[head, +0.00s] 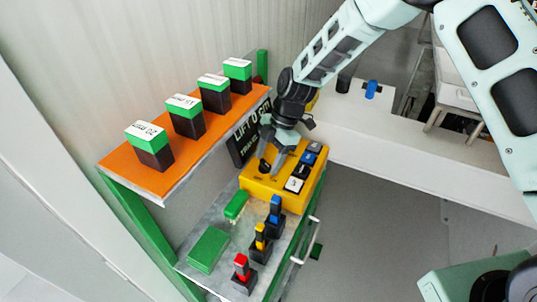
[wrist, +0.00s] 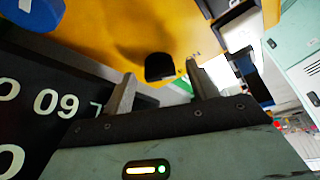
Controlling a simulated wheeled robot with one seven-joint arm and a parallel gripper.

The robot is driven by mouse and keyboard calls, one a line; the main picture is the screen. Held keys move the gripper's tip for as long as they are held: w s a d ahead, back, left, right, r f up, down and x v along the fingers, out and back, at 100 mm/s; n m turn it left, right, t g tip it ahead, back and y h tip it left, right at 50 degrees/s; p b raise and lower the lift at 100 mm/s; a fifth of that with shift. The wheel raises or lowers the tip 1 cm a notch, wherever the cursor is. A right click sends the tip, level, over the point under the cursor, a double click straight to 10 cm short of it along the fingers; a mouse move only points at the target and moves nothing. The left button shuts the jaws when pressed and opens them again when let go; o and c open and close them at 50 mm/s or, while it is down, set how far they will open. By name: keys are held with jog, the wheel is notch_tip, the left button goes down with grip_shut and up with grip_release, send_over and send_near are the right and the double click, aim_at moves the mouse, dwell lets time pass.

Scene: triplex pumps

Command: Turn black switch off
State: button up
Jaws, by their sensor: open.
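The yellow control box (head: 283,178) stands on the lower shelf in the head view and fills the top of the wrist view (wrist: 110,28). A black switch knob (wrist: 160,67) sticks out of its yellow face. In the head view the knob (head: 264,166) shows at the box's left side, near my fingertips. My gripper (head: 272,157) points down at the box from above. In the wrist view its two fingers (wrist: 160,74) are apart, with the knob seen between their tips. I cannot tell whether either finger touches it. The knob's on or off setting is not readable.
White, black and blue buttons (head: 301,171) line the box's right side. A black display panel (head: 247,132) stands close behind my gripper. Red, yellow and blue levers (head: 260,240) stand in front. An orange shelf (head: 120,165) with several green-and-black blocks is at left.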

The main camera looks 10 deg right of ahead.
jog(key=c, duration=1)
jog(key=shift+f+m+b, duration=0.15)
jog(key=shift+m+b, duration=0.15)
jog(key=shift+b, duration=0.1)
jog(key=shift+f+m+t+b, duration=0.1)
jog(key=shift+m+t+b, duration=0.4)
jog(key=shift+m+b, duration=0.45)
jog(key=shift+s+m+t+b, duration=0.2)
jog(key=shift+m+t+b, duration=0.3)
jog(key=shift+m+b, duration=0.65)
jog(key=m, duration=0.1)
jog(key=m+t+b, duration=0.1)
jog(key=m, duration=0.1)
jog(key=m+b, duration=0.1)
jog(key=shift+s+m+t, duration=0.25)
jog(key=shift+m+t, duration=0.05)
jog(key=shift+r+m+t+b, duration=0.2)
jog(key=shift+m+t+b, duration=0.25)
jog(key=shift+m, duration=0.95)
